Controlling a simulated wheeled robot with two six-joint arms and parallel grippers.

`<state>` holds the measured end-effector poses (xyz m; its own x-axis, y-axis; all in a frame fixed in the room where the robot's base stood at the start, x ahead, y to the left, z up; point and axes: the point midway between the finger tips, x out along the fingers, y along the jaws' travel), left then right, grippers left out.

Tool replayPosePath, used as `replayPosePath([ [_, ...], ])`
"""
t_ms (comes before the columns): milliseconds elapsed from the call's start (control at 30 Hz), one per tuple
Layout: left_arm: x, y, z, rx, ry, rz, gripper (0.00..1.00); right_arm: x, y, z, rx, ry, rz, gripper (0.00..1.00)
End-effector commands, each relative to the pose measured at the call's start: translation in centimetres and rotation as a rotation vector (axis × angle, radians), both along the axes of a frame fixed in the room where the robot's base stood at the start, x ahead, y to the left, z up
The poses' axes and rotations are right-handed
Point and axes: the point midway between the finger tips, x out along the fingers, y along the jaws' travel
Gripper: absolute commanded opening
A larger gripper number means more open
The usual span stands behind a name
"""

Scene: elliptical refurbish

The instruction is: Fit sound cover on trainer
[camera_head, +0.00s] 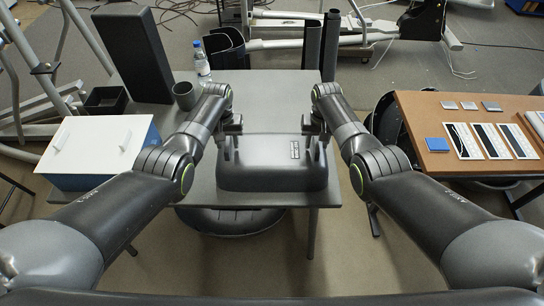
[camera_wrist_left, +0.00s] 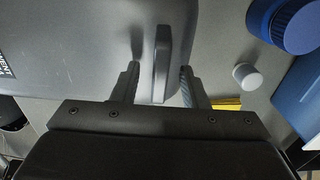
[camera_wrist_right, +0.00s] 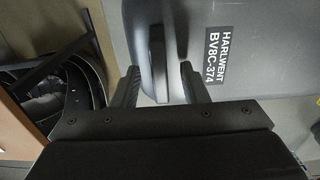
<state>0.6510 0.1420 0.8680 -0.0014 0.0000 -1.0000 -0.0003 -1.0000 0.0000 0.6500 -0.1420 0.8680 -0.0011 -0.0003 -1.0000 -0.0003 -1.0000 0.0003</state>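The sound cover looks to be the dark grey, rounded shell (camera_head: 270,178) on the grey table, with upright tabs at its left and right. A label on it reads HARLWENT BV8C-374 in the right wrist view (camera_wrist_right: 230,50). My left gripper (camera_head: 230,135) is at the left tab; in the left wrist view its open fingers stand either side of the tab (camera_wrist_left: 162,62), with gaps. My right gripper (camera_head: 314,135) is at the right tab; its fingers also straddle that tab (camera_wrist_right: 157,62), apart from it. Exercise-machine frames (camera_head: 325,42) lie behind; which is the trainer is unclear.
A brown table (camera_head: 440,105) with cards stands right.

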Motion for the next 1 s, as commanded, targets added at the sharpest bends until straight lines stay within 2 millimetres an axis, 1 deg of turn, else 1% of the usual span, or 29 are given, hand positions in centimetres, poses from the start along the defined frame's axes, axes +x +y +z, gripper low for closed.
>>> replayPosePath([
  [233, -0.02, -0.01, -0.97, 0.0, -0.001, 0.0, 0.4, -0.03, 0.01, -0.99, 0.0, 0.0, 0.0, 0.4],
  [567, -0.03, 0.0, -1.08, 0.0, -0.001, 0.0, 0.4, -0.03, 0.0, -1.09, 0.0, -0.001, 0.0, 0.4],
  [867, -0.03, 0.01, -1.08, 0.0, -0.001, 0.0, 0.02, -0.04, -0.01, -1.09, 0.0, -0.001, 0.0, 0.02],
  [900, -0.03, 0.01, -1.08, 0.0, -0.001, 0.0, 0.0, -0.03, -0.01, -1.08, 0.0, -0.001, 0.0, 0.0],
  [1000, -0.03, 0.01, -1.08, 0.0, -0.001, 0.0, 0.0, -0.04, -0.01, -1.09, 0.0, -0.001, 0.0, 0.0],
])
